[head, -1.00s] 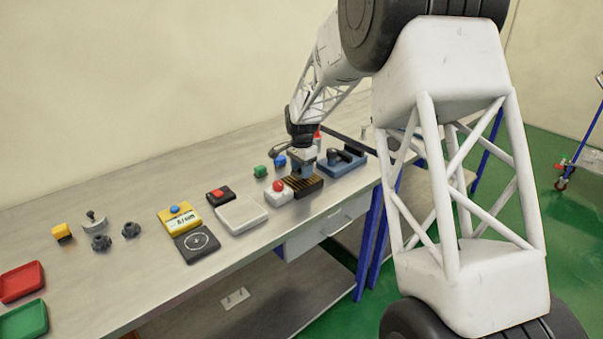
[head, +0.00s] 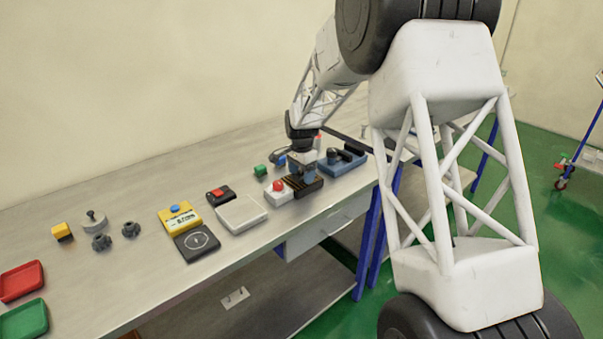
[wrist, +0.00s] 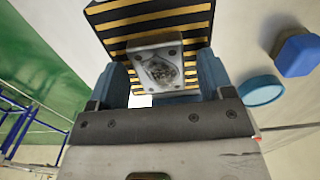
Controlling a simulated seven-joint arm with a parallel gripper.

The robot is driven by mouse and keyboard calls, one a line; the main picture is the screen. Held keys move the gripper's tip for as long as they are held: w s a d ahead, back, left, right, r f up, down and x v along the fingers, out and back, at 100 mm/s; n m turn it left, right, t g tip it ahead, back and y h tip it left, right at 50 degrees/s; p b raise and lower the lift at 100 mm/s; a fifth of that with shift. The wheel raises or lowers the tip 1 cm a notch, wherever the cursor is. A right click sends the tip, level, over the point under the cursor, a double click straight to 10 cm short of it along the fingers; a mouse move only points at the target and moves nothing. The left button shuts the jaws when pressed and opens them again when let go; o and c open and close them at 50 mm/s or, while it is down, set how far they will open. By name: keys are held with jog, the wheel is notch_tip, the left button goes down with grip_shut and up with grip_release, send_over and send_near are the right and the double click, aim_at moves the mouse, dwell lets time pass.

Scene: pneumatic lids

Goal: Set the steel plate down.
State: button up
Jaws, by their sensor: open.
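The steel plate (wrist: 160,68) is a small grey square with corner screws and a darker, scuffed middle. In the wrist view it lies between my gripper's two blue fingers, over the black-and-yellow striped block (wrist: 188,16). My gripper (wrist: 163,82) is open, with a finger on each side of the plate. In the head view my gripper (head: 302,176) is low over the striped block (head: 313,187), and the plate cannot be made out there. The exact contact under the plate is hidden.
A white box with a red button (head: 279,191) stands just left of the striped block. A blue fixture (head: 345,161) is behind it to the right. Blue (head: 280,160) and green (head: 260,170) pieces are close by. A pale scale-like pad (head: 241,214) lies further left.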

aim_at(302, 175)
notch_tip(302, 175, up, 12)
jog(key=shift+r, duration=0.15)
dwell(0.7)
dwell(0.8)
jog(key=s+d+r+n, duration=0.1)
jog(key=s+d+r, duration=0.35)
jog(key=s, duration=0.35)
jog(key=s+d+r+n+t, duration=0.1)
jog(key=s+d+r+n, duration=0.15)
jog(key=s+d, duration=0.45)
jog(key=s+d+r+n, duration=0.1)
jog(key=s+d+r, duration=0.35)
jog(key=s, duration=0.45)
jog(key=s+d+f+n, duration=0.1)
jog(key=s+d+f, duration=0.1)
jog(key=s, duration=0.8)
jog(key=s+d+f+n+t, duration=0.1)
jog(key=s+d, duration=0.3)
jog(key=s, duration=0.6)
jog(key=s+d+f+n, duration=0.2)
jog(key=s+d+f, duration=0.1)
jog(key=s, duration=0.7)
jog(key=shift+s+d+t, duration=0.3)
jog(key=shift+s+d, duration=0.1)
jog(key=shift+d, duration=0.05)
